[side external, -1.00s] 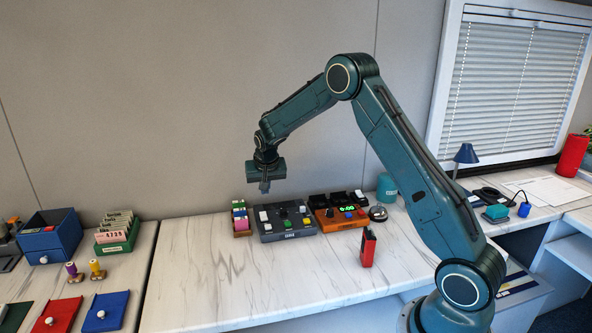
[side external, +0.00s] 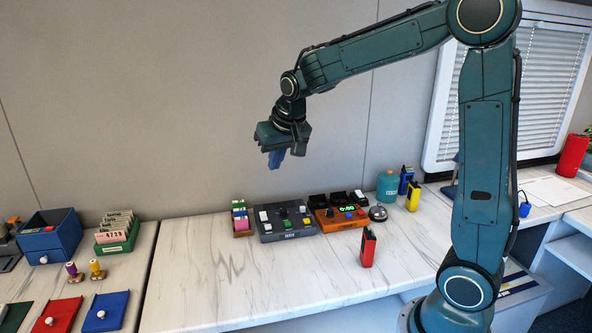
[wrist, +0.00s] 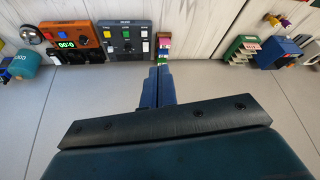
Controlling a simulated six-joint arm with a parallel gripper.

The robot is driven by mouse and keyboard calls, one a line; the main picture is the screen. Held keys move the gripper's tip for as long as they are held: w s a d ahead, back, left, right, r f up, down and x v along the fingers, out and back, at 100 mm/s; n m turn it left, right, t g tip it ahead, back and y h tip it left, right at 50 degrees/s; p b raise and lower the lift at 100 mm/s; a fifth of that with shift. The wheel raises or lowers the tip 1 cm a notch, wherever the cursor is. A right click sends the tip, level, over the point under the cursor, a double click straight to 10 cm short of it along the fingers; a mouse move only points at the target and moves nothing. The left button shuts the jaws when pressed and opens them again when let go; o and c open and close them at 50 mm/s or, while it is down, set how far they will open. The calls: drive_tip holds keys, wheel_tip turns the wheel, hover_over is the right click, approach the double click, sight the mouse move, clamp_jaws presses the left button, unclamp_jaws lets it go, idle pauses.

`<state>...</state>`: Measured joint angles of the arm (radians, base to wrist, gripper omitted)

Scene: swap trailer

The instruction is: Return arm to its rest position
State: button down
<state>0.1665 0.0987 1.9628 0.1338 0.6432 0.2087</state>
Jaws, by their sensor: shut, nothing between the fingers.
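My gripper (side external: 276,159) hangs in the air above the back of the marble-topped counter (side external: 215,272), in front of the grey wall. Its blue fingers are together with nothing between them; they also show in the wrist view (wrist: 157,84). My arm is raised, with its upright link near vertical and the forearm reaching left. The gripper touches nothing and is well above the dark control box (side external: 285,222) and the small rack of coloured blocks (side external: 240,219).
An orange box with a green display (side external: 340,218), a bell (side external: 378,213), a teal canister (side external: 388,187) and a red handheld device (side external: 368,248) stand on the counter. At left are a blue drawer box (side external: 48,237) and a green card box (side external: 118,238).

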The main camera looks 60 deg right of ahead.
drive_tip(key=s+a+r+n+y, duration=0.1)
drive_tip(key=s+a, duration=0.4)
drive_tip(key=s, duration=0.7)
drive_tip(key=s+a+r+n+t+y, duration=0.1)
drive_tip(key=s+a+n, duration=0.3)
drive_tip(key=s, duration=0.9)
drive_tip(key=shift+a+r, duration=0.2)
drive_tip(key=shift+a, duration=0.4)
drive_tip(key=shift+w, duration=0.1)
